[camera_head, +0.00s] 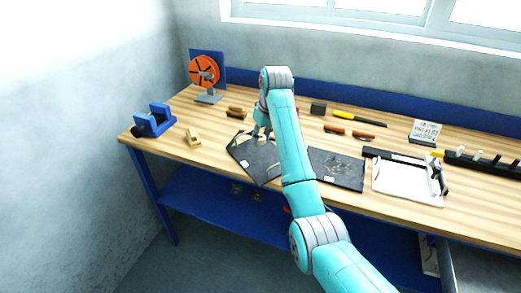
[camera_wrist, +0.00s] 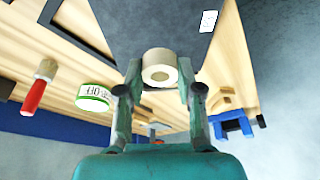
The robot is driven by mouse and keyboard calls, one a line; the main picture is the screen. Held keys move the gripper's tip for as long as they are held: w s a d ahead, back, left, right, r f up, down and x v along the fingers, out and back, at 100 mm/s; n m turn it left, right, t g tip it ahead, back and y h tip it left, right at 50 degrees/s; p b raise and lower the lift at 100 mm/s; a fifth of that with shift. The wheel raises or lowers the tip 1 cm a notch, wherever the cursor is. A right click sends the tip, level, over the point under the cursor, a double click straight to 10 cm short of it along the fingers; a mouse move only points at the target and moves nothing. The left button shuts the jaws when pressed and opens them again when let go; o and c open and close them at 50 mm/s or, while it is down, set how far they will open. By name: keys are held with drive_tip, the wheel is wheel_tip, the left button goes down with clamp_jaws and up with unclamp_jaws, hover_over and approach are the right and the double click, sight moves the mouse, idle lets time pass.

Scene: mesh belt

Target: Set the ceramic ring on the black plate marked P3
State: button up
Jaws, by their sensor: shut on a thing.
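My gripper (camera_wrist: 160,82) is shut on the ceramic ring (camera_wrist: 160,57), a short cream-white ring whose hole shows in the wrist view. The ring sits between the two fingertips, over a dark plate (camera_wrist: 125,18) with a white label (camera_wrist: 208,20). In the head view my gripper (camera_head: 262,134) is over the left dark plate (camera_head: 243,150); the arm covers part of it. Whether the ring touches the plate I cannot tell. A second dark plate (camera_head: 345,172) lies to the right. The plate labels are too small to read, so I cannot tell which is P3.
A blue cradle (camera_head: 153,121) and a wooden block (camera_head: 193,137) stand left. An orange disc on a stand (camera_head: 204,71) is at the back left. Red-handled tools (camera_head: 350,132) lie behind the right plate. A white tray (camera_head: 405,184) is further right. A green-edged roll (camera_wrist: 96,97) shows in the wrist view.

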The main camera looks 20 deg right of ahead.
sight(259, 155)
drive_tip(key=shift+f, duration=3.05)
drive_tip(key=shift+f, duration=0.1)
drive_tip(key=o, duration=1)
drive_tip(key=shift+o, duration=0.2)
